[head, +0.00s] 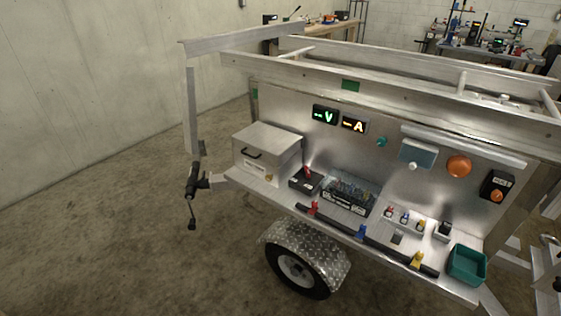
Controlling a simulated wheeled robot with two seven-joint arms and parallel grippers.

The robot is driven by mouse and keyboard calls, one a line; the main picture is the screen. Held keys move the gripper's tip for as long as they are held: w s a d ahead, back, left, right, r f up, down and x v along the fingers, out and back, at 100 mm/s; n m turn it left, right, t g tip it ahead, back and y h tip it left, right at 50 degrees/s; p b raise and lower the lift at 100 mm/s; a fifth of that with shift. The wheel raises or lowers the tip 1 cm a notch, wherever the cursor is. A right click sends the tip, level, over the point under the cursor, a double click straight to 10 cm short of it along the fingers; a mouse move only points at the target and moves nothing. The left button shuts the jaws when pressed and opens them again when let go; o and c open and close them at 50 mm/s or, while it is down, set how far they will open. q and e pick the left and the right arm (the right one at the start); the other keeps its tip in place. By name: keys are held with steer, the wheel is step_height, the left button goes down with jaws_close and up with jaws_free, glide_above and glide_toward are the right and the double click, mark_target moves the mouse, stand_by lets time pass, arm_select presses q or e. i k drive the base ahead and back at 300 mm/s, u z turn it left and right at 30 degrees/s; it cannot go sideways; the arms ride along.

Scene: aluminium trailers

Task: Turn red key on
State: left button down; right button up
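A small red key (307,171) stands on top of a black box (300,184) on the trailer's metal shelf, left of centre. At this size I cannot tell which way it is turned. Above it on the upright panel, a green "V" display (325,115) and an orange "A" display (354,125) are lit. Neither of my grippers is in view.
A silver case (267,148) stands left of the key. A tray of small parts (348,195) sits right of it. A black bar with red (313,207), blue (361,231) and yellow (417,260) pieces runs along the front edge. A green bin (467,265) stands at right.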

mark_target(307, 174)
steer(key=u, duration=0.5)
steer(key=i, duration=1.05)
steer(key=u, duration=0.05)
